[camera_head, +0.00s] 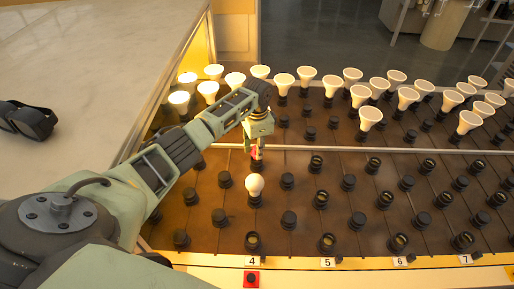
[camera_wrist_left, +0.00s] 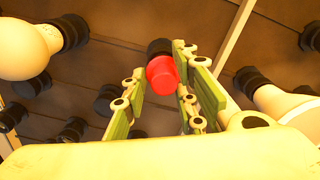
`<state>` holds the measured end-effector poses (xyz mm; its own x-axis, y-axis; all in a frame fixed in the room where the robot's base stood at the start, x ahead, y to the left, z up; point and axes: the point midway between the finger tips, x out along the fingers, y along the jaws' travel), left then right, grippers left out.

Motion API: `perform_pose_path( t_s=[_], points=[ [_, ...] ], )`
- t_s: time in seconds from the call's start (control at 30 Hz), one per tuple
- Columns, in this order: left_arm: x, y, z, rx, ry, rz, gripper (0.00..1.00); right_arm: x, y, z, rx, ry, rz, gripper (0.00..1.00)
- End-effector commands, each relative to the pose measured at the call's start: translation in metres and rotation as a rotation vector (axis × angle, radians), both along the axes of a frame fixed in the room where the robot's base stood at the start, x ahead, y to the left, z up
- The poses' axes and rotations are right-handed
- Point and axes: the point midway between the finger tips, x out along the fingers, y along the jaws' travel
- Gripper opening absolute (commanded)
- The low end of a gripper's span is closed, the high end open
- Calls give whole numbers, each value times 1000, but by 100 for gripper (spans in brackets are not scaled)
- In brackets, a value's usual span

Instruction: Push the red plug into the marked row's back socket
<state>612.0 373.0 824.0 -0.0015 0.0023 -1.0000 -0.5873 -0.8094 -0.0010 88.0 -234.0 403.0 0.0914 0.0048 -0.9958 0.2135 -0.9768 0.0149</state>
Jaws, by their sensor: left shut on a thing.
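The red plug (camera_wrist_left: 162,76) is between the green-padded fingers of my left gripper (camera_wrist_left: 164,92), which is shut on it. In the head view the plug (camera_head: 254,151) shows as a small red patch at my left gripper (camera_head: 257,156), just behind the white bulb of row 4. A black socket-like cylinder (camera_wrist_left: 159,47) lies directly beyond the plug in the wrist view; I cannot tell whether they touch. A red marker with a dark centre (camera_head: 252,279) sits below the row label 4 (camera_head: 252,261). My right gripper is not in view.
A white bulb (camera_head: 254,185) stands in a row 4 socket close in front of my gripper. Several reflector bulbs (camera_head: 307,74) fill the back of the board beyond a pale rail (camera_head: 330,148). Black sockets and caps cover the front. A pale worktop (camera_head: 100,60) is left.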

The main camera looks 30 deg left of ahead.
Motion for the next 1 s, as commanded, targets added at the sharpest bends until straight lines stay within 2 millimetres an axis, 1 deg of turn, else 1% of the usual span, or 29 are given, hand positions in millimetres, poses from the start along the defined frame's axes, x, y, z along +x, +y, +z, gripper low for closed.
perform_pose_path(
  t_s=[0.67,0.7,0.93,1.0],
  points=[
    [0,0,-22,-1,1,0,6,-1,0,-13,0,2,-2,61],
    [0,0,-21,0,0,0,28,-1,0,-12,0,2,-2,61],
    [0,0,-20,0,-1,0,48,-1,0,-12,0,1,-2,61],
    [0,0,-20,0,-1,0,48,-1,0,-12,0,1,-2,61]
  ],
)
